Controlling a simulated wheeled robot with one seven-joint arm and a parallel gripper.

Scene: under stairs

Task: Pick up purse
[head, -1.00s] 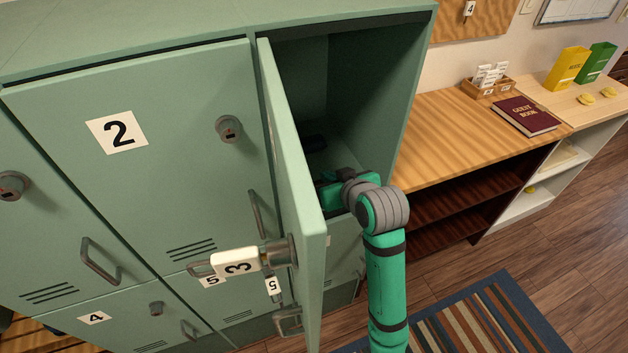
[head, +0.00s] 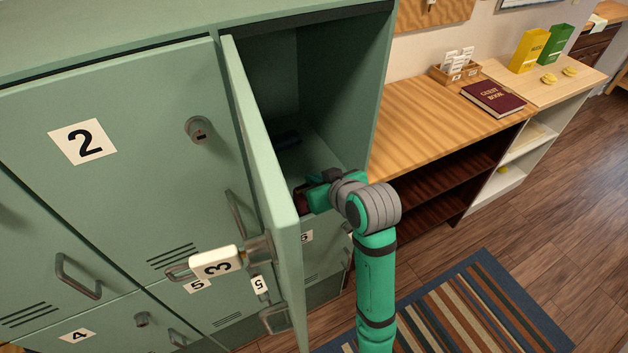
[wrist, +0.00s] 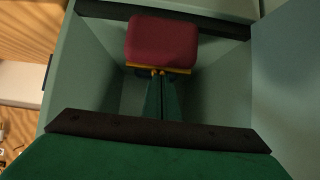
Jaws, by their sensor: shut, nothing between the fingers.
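The purse is dark red with a yellow-gold clasp edge and two small clasp balls. In the wrist view the purse (wrist: 163,42) lies just beyond my fingertips, inside the open locker. In the head view only a dark red bit of the purse (head: 302,200) shows, between the locker door and my gripper. My gripper (wrist: 159,78) is shut, its fingers together at the clasp balls. I cannot tell whether they touch the clasp. My gripper (head: 311,196) also shows in the head view at the locker's opening.
The open locker door (head: 265,190) stands close left of my arm, with key tag 3 (head: 216,264) hanging from its lock. A wooden counter (head: 420,125) with a guest book (head: 493,97) stands right.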

